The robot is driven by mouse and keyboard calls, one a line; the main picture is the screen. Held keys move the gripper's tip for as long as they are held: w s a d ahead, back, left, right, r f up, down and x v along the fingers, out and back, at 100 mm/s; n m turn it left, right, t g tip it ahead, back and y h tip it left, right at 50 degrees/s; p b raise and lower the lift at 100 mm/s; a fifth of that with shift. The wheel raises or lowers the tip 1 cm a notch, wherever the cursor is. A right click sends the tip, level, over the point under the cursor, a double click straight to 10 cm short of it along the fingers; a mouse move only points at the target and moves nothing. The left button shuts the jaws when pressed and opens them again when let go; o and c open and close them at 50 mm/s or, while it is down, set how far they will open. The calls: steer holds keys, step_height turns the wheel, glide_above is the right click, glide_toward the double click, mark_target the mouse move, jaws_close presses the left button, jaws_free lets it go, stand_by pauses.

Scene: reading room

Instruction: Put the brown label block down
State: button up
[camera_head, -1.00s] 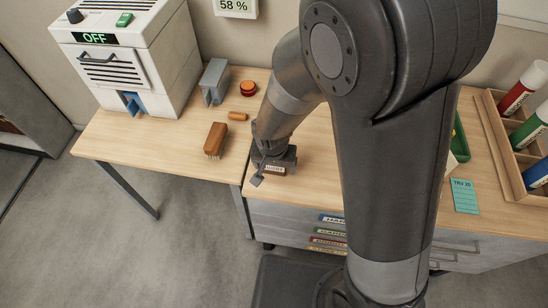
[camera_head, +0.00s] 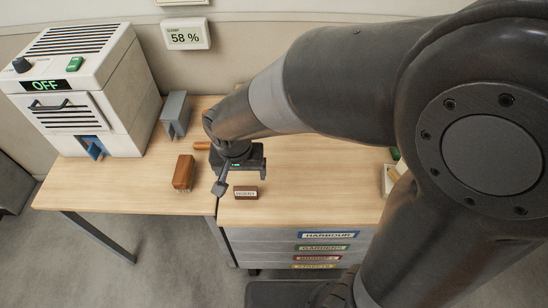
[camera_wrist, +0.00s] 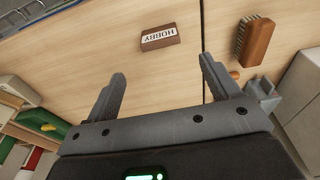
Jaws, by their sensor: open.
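The brown label block (camera_head: 245,192) lies on the wooden desk top near its front edge, just right of the seam between two desk sections. My gripper (camera_head: 240,180) is raised above and behind the block. In the wrist view my gripper (camera_wrist: 163,80) has its two fingers spread wide with nothing between them. The block lies beyond the fingertips, apart from both.
A brown brush (camera_head: 183,172) lies left of the block. A grey bookend-like piece (camera_head: 175,114) and a white machine reading OFF (camera_head: 90,90) stand further left. Drawers with coloured labels (camera_head: 320,247) are below the desk front. Bare desk lies right of the block.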

steer(key=s+d+r+t, duration=0.2)
steer(key=s+d+r, duration=0.1)
steer(key=d+r, duration=0.5)
steer(key=s+d+r+t, duration=0.1)
steer(key=s+d+r, duration=0.2)
steer(key=d+r, duration=0.5)
steer(key=d, duration=0.7)
steer(key=shift+s+r+t, duration=0.15)
steer(key=shift+r+t, duration=0.05)
steer(key=shift+t, duration=0.2)
